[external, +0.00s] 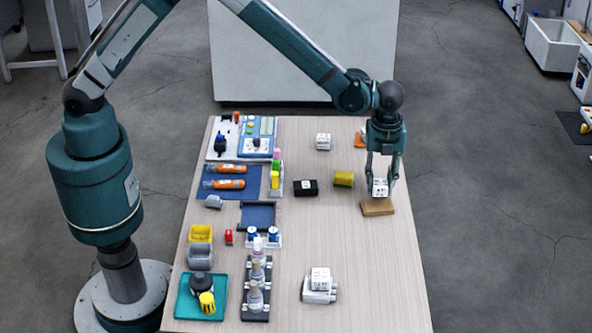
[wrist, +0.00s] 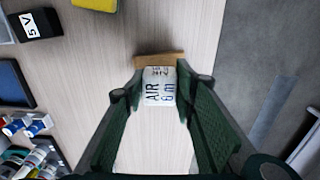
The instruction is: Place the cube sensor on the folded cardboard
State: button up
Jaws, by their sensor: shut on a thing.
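A white cube sensor (external: 380,187) with dark printing is between the fingers of my gripper (external: 382,181), which is shut on it. In the wrist view the cube (wrist: 159,87) shows "AIR" lettering, with a green finger on each side. The folded cardboard (external: 378,208) is a flat brown piece near the table's right edge. It lies directly below the cube in the external view, and part of it (wrist: 150,60) shows behind the cube in the wrist view. I cannot tell whether the cube touches the cardboard.
Another white cube (external: 323,141) stands further back, and one (external: 320,275) sits at the front on a light base. A black box (external: 306,188) and a yellow item (external: 344,179) lie left of my gripper. The table (external: 370,260) is bare in front of the cardboard.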

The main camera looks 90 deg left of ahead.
aim_at(379, 192)
jog(key=shift+f, duration=0.25)
jog(key=shift+f, duration=1.8)
jog(key=shift+f+b, duration=0.15)
jog(key=shift+b, duration=0.2)
jog(key=o, duration=0.9)
jog(key=shift+r, duration=0.2)
notch_tip(379, 192, up, 12)
jog(key=shift+p, duration=0.8)
